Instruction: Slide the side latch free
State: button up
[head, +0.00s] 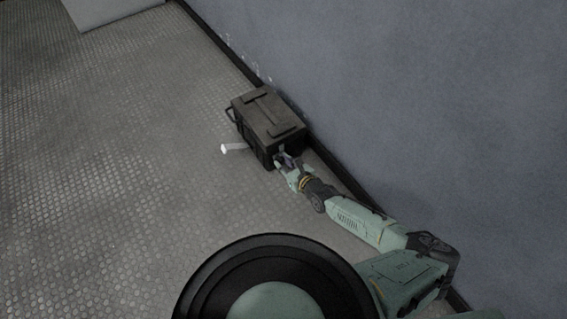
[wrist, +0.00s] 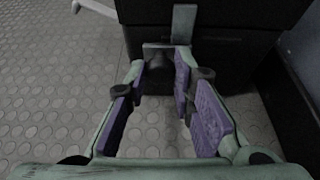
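A dark box (head: 268,118) with a flat lid stands on the floor against the wall. On its near face, a grey upright strip (wrist: 184,22) shows in the wrist view, with a grey crossbar (wrist: 160,46) below it; these look like the side latch. My gripper (head: 288,163) is at this face, low on the box. In the wrist view my gripper (wrist: 160,70) has its purple-padded fingers apart, tips just below the crossbar. A dark part lies between the tips; I cannot tell whether they touch it. In the head view, my gripper hides most of the latch.
A pale lever (head: 235,147) sticks out from the box's left side, and a dark loop handle (head: 230,114) is farther back. The blue-grey wall (head: 420,100) runs close along the right. The studded floor (head: 120,170) is clear to the left.

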jog(key=o, duration=0.4)
jog(key=shift+a, duration=0.2)
jog(key=shift+s+d, duration=0.1)
jog(key=shift+d, duration=0.05)
jog(key=v, duration=1.2)
jog(key=shift+f, duration=0.1)
